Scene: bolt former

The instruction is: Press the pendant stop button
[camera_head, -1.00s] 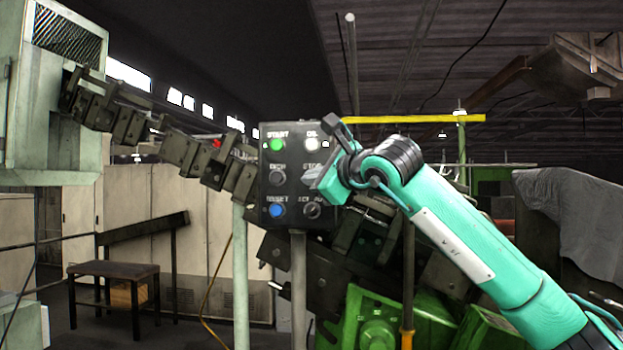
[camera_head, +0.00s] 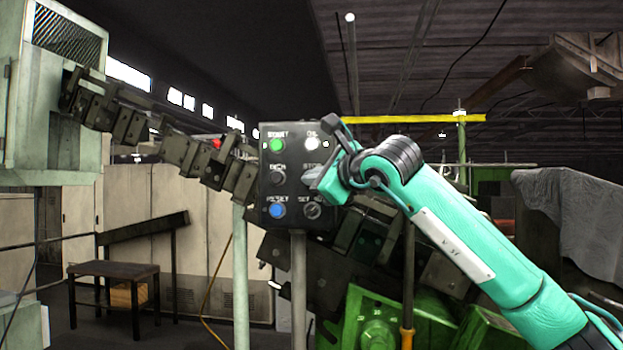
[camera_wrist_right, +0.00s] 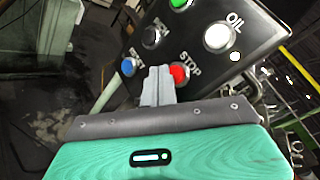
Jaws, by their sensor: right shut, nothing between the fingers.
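The pendant (camera_head: 293,228) is a dark upright panel on a post, with a green start button (camera_head: 277,144), a white oil button (camera_head: 311,144), a blue reset button (camera_head: 277,210) and other dark controls. In the right wrist view the red stop button (camera_wrist_right: 179,74) shows beside my gripper's fingertips. My right gripper (camera_head: 312,174) is shut and empty in front of the stop position, and hides that button in the head view. In the right wrist view the shut fingers (camera_wrist_right: 157,80) overlap the left edge of the red button; I cannot tell whether they touch it. My left gripper is out of view.
A dark chain-like conveyor (camera_head: 185,150) runs down behind the pendant from a pale green cabinet (camera_head: 25,120). Green machinery (camera_head: 375,325) stands below and to the right. A small dark table (camera_head: 112,269) stands at the left. Open space lies in front of the pendant's left side.

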